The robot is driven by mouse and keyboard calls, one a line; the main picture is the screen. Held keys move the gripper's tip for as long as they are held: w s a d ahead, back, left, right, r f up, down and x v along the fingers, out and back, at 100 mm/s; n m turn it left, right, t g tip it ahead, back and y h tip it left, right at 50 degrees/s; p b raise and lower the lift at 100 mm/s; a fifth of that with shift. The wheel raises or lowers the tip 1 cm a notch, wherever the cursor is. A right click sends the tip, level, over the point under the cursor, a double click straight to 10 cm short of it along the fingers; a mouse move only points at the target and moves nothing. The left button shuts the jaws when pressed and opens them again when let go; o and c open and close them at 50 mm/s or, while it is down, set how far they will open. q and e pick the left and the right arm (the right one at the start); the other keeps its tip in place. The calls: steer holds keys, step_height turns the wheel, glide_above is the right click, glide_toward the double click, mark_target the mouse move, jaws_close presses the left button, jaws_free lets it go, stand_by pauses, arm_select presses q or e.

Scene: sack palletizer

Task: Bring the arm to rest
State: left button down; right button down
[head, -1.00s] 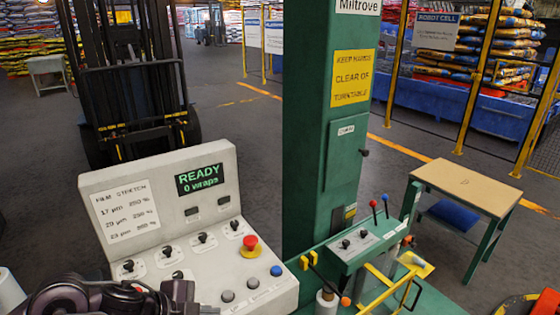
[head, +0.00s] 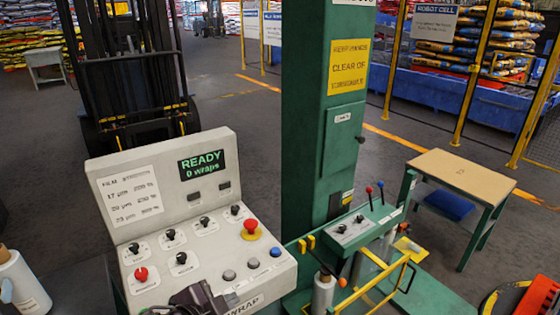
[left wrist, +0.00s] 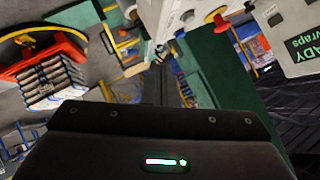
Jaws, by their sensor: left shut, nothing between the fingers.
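My left gripper (head: 200,299) shows at the bottom edge of the head view, dark and partly cut off, in front of the lower edge of the control panel (head: 113,173). In the left wrist view its dark body (left wrist: 160,150) fills the bottom, and its narrow fingers are together with nothing between them. The panel's screen (head: 201,165) reads READY, 0 wraps. The panel bears several black knobs, a red knob (head: 141,274), a red emergency button (head: 250,229), and grey and blue buttons. My right gripper is not in view.
A green column (head: 313,150) stands right of the panel, with a lever box (head: 352,229) and yellow rails at its foot. A wooden-topped table (head: 462,177) is at the right. A forklift (head: 128,70) stands behind the panel. Open floor lies between.

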arm_select(q)
steer(key=s+a+f+n+g+y, duration=0.3)
steer(key=s+a+f+n, duration=0.2)
steer(key=s+n, duration=0.15)
steer(key=s+a+f+n+g+y, duration=0.25)
steer(key=s+a+f+n, duration=0.2)
steer(key=s, duration=0.35)
step_height(320, 180, down, 30)
steer(key=s+g+b, duration=0.2)
steer(key=s+a+f+g+b, duration=0.1)
steer(key=s+a+f, duration=0.2)
steer(key=s+f, duration=1.6)
steer(key=shift+s+f, duration=0.2)
steer(key=shift+f, duration=0.3)
